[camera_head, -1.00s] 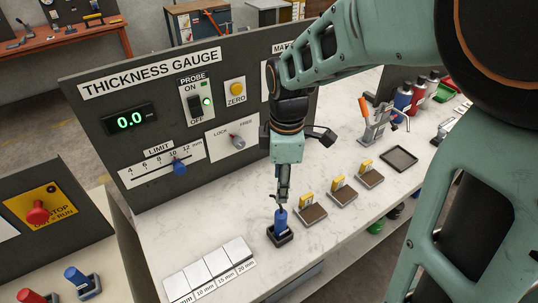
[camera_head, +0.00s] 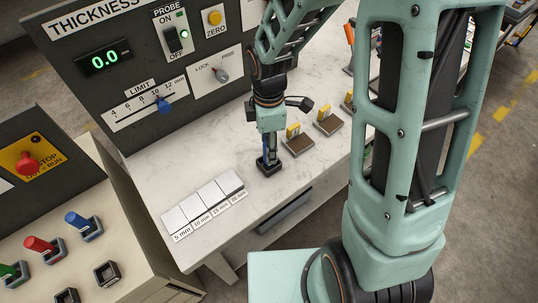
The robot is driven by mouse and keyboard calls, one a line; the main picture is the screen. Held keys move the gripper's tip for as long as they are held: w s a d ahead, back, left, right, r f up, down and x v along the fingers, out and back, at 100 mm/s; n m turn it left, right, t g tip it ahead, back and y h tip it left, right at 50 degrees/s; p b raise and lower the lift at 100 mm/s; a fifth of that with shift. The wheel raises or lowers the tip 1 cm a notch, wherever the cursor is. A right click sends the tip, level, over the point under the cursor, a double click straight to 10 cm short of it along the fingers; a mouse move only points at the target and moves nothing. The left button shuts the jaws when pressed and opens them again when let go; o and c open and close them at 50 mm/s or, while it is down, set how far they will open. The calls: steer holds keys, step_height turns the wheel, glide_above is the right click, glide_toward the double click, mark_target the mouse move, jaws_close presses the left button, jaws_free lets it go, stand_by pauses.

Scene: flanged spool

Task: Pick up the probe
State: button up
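The probe is a blue cylinder (camera_head: 265,150) standing upright in a small black holder (camera_head: 268,167) on the white marble bench. It is mostly hidden, and only a thin strip of blue shows beside my gripper. My gripper (camera_head: 270,153) points down at the probe, with its fingers low over the holder. I cannot tell whether the fingers are closed on the probe or only around it.
The dark gauge panel (camera_head: 130,95) stands behind, its display reading 0.0. White thickness plates (camera_head: 205,203) lie front left of the holder. Brown blocks with yellow parts (camera_head: 299,144) stand to its right. A console (camera_head: 60,225) with coloured handles is at lower left.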

steer(key=shift+f, duration=0.4)
jaws_close()
steer(key=shift+r, duration=0.15)
